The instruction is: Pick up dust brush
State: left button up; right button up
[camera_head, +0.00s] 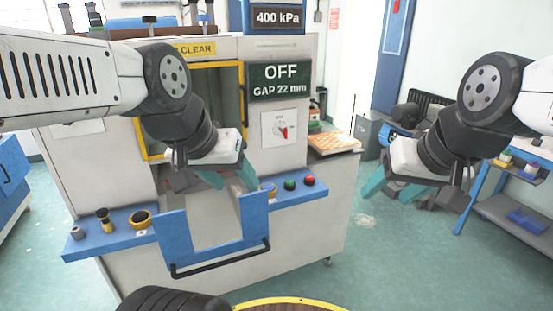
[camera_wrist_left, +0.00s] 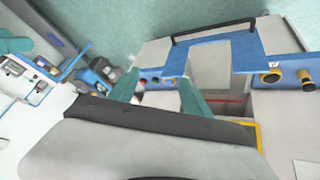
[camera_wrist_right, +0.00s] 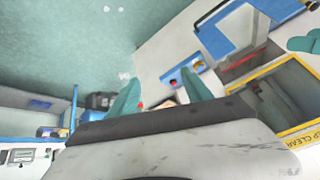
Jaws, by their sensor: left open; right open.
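A small upright object with a dark top and a yellowish lower part, which looks like the dust brush (camera_head: 105,219), stands on the left blue shelf (camera_head: 85,246) of the machine. It seems to show at the right edge of the left wrist view (camera_wrist_left: 306,80). My left gripper (camera_head: 228,178) is open and empty in front of the machine, to the right of the brush and above it in the picture. My right gripper (camera_head: 394,188) is open and empty, off to the right of the machine over the floor.
Beside the brush are a grey cylinder (camera_head: 77,232) and a yellow ring (camera_head: 140,218). A blue U-shaped plate (camera_head: 178,245) with a black handle juts from the machine's front. Buttons (camera_head: 290,184) sit on the right blue shelf. A round wooden top with yellow edge (camera_head: 290,307) is nearest.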

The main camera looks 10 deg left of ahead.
aim_at(313, 126)
jog(key=i+l, duration=1.55)
jog(key=i, duration=0.2)
jog(key=i+l, duration=0.3)
jog(key=i, duration=0.2)
jog(key=i+l, duration=0.25)
jog(key=i, duration=0.25)
